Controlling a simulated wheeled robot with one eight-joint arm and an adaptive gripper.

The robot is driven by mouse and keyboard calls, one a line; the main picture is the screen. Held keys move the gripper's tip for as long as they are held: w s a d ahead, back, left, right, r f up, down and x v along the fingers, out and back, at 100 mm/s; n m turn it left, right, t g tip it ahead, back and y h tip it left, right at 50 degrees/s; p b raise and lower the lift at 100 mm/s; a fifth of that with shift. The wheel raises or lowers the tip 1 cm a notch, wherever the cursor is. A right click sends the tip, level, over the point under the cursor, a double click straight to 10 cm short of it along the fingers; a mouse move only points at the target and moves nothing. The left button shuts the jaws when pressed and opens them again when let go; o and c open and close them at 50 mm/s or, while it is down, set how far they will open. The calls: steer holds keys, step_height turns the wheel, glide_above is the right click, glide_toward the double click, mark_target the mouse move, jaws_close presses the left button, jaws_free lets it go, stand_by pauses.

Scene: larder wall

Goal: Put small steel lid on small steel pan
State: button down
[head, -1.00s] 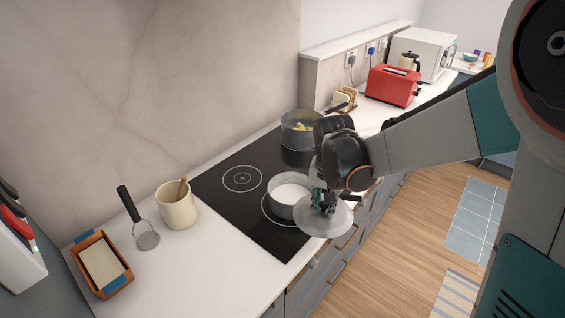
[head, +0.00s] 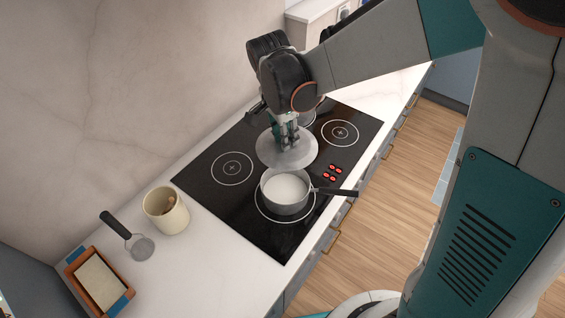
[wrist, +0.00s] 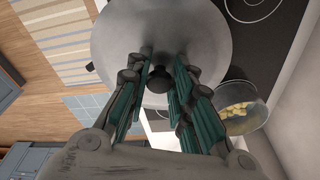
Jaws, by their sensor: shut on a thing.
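The small steel pan (head: 284,195) stands on the front burner, its dark handle pointing right. It is uncovered in the head view and holds something white. My gripper (head: 287,138) is shut on the knob of the small steel lid (head: 272,153). In the head view the lid appears just behind and above the pan, apart from it. In the wrist view, the fingers (wrist: 160,78) close around the dark knob and the lid (wrist: 190,35) spreads out flat beneath them. The lid hides most of what is below it there.
A pot with yellow pieces (wrist: 246,110) stands near the lid in the wrist view; my arm mostly hides it in the head view. The left burner (head: 232,168) is clear.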

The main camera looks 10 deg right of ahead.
mark_target(279, 146)
step_height(279, 146, down, 16)
steer(key=b, duration=0.9)
steer(key=shift+r, duration=0.1)
steer(key=shift+f+b, duration=0.5)
steer(key=shift+b, duration=0.1)
steer(key=shift+f, duration=0.15)
steer(key=c, duration=1.8)
jaws_free()
steer(key=shift+c, duration=0.2)
steer(key=o, duration=0.4)
steer(key=r+p, duration=0.3)
steer(key=r, duration=0.1)
steer(key=a+r+p, duration=0.1)
steer(key=r+p, duration=0.2)
steer(key=r, duration=0.1)
steer(key=r+p, duration=0.2)
steer(key=r, duration=0.3)
steer(key=shift+s+a+r+p, duration=0.1)
steer(key=shift+s+a+p, duration=0.2)
steer(key=shift+a+p, duration=0.1)
